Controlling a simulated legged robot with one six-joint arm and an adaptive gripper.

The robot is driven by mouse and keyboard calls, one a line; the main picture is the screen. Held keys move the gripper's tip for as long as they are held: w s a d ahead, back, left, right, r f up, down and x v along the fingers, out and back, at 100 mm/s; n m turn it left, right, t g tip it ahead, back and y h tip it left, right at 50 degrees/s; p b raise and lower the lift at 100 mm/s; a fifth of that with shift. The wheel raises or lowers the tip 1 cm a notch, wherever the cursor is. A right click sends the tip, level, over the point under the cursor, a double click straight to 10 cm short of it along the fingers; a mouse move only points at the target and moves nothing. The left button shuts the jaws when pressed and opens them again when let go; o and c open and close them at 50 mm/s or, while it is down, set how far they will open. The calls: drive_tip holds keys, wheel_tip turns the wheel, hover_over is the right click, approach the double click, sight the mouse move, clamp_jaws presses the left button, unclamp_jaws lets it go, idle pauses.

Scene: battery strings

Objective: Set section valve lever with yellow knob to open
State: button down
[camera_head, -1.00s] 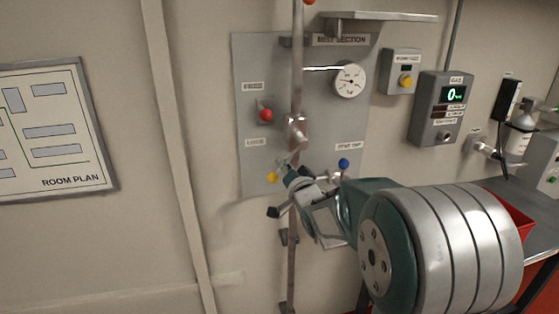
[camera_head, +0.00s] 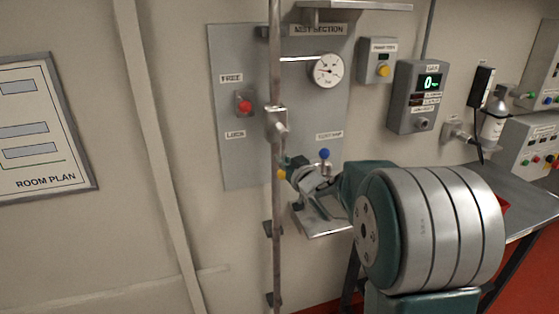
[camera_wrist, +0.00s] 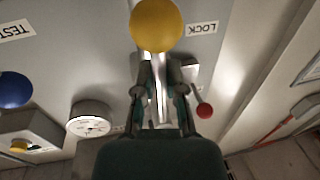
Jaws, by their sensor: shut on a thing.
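The section valve lever ends in a yellow knob (camera_head: 282,174), which hangs low in front of the vertical pipe, below the valve body (camera_head: 277,123). In the wrist view the yellow knob (camera_wrist: 157,25) is large, just beyond my fingertips. My gripper (camera_wrist: 160,85) is shut on the lever's metal rod (camera_wrist: 160,100), one finger on each side. The lever looks roughly in line with the pipe.
The grey panel (camera_head: 228,160) carries a red knob (camera_head: 244,107) with FREE and LOCK labels, a blue knob (camera_head: 323,154) close to my wrist, and a gauge (camera_head: 327,70). A gas display box (camera_head: 415,97) and a bench (camera_head: 510,190) are at the right.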

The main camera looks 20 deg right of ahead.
drive_tip(key=shift+f, duration=0.2)
idle(0.3)
drive_tip(key=c, duration=0.7)
unclamp_jaws()
drive_tip(key=shift+d, duration=0.1)
drive_tip(key=shift+r, duration=0.1)
drive_tip(key=s+d, duration=0.2)
drive_tip(key=s, duration=0.9)
drive_tip(key=shift+s+d, duration=0.15)
drive_tip(key=shift+s, duration=0.2)
